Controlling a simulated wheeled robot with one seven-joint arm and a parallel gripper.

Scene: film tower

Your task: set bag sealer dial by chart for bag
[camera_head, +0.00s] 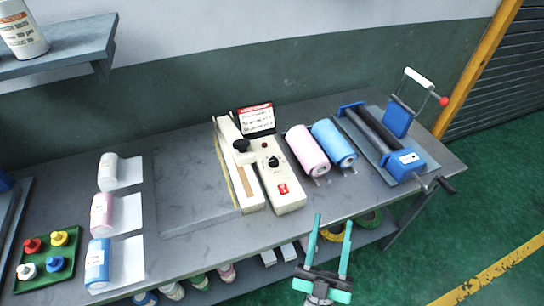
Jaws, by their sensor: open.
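The bag sealer (285,197) is a cream-coloured unit with a long arm, standing mid-table. Its black dial (273,161) is on the top face, above a red switch (283,188); the dial's setting is too small to read. A chart (256,119) with a red header and several lines of writing stands behind the sealer; its text is not legible. My gripper (332,236) is open and empty, with green fingers, in front of the table's front edge, right of and nearer than the sealer. I cannot tell which bag the chart is for.
A pink roll (307,150) and a blue roll (333,143) lie right of the sealer. A blue roller device with a crank (407,158) stands at the right end. Rolls with white sheets (122,214) and a green tray of coloured knobs (47,286) are at left. A shelf (62,45) overhangs upper left.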

